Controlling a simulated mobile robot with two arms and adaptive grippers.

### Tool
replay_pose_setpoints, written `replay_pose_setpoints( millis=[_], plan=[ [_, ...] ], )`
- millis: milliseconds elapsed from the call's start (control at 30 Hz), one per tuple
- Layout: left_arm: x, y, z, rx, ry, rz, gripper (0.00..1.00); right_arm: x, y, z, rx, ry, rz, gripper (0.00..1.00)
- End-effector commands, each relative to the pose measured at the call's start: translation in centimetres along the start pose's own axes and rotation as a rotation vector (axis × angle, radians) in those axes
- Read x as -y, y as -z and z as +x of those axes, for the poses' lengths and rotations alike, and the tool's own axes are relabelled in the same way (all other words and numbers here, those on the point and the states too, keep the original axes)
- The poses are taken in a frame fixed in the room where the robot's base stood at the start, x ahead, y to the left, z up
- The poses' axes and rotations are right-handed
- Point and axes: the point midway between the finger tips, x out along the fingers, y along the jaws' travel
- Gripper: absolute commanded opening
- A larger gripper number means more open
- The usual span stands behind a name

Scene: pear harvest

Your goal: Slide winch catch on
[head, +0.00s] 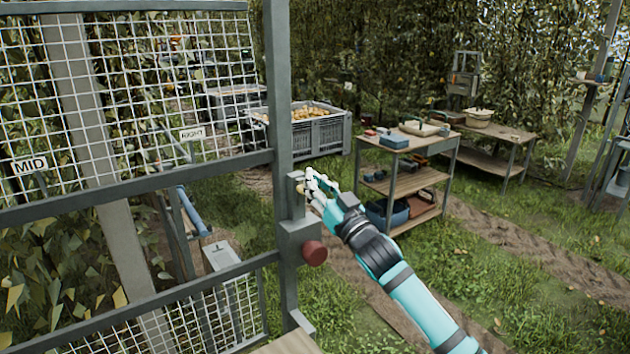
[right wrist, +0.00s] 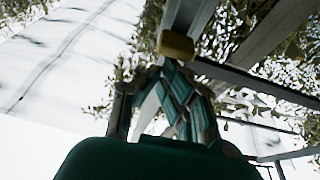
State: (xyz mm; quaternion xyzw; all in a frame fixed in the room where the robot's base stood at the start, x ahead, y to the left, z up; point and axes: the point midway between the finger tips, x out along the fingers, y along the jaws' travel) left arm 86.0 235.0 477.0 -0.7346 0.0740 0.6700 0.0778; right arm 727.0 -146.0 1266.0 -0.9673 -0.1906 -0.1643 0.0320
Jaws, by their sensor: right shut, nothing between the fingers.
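A grey upright post (head: 279,110) of a mesh frame stands left of centre in the head view. A grey block fitting (head: 297,232) with a dark red round knob (head: 314,252) is fixed to it. No label shows which part is the winch catch. My right gripper (head: 309,183) is shut and empty, beside the post just above that fitting, and partly covers a small upright part there. In the right wrist view, a yellow-brown block (right wrist: 176,45) sits just beyond the closed fingertips (right wrist: 171,66); whether they touch it is unclear. My left gripper is out of view.
Wire mesh panels (head: 150,90) with MID and RIGHT signs fill the left side. A wooden shelf cart (head: 405,182) with boxes and tools stands behind my right arm. A grey crate of pears (head: 325,132) is further back. Grass lies open at lower right.

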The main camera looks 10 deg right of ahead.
Motion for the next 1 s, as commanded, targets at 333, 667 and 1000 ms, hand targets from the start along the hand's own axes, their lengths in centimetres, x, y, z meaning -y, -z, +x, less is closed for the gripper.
replay_pose_setpoints(
  millis=[333,667,1000],
  plan=[
    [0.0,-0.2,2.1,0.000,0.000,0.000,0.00,0.0,-3.2,-1.1,0.003,-0.001,0.002,0.00],
    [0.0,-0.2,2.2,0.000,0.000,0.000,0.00,0.0,-3.8,-1.3,0.005,-0.001,0.001,0.00],
    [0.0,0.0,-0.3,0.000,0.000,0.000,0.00,-0.1,-1.0,-0.1,0.000,-0.002,0.000,0.00]
  ],
)
